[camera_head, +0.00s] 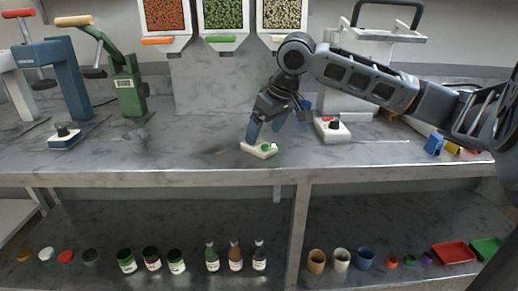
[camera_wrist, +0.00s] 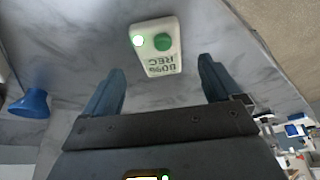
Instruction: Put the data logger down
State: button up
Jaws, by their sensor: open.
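The data logger (camera_head: 259,150) is a small white box with a green button, resting on the marble counter near its front edge. In the wrist view the data logger (camera_wrist: 158,46) shows a lit round spot, the green button and upside-down text reading "REC" and "80%". My gripper (camera_head: 263,133) reaches down just above and behind it. In the wrist view my gripper (camera_wrist: 162,70) has its fingers spread wide, with the logger lying beyond and between the tips. Nothing is held between them.
A white device with a black knob (camera_head: 333,129) stands to the right, and a blue-based one (camera_head: 64,137) far left. A green press (camera_head: 125,85) stands at left. Hoppers (camera_head: 222,18) hang behind. Jars, bottles and cups (camera_head: 342,260) line the lower shelf. The counter left of the logger is clear.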

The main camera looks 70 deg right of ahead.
aim_at(258, 144)
jog(key=shift+x, duration=2.35)
jog(key=shift+w+r, duration=0.15)
jog(key=shift+c, duration=0.4)
jog(key=c, duration=1.2)
jog(key=shift+r, duration=0.15)
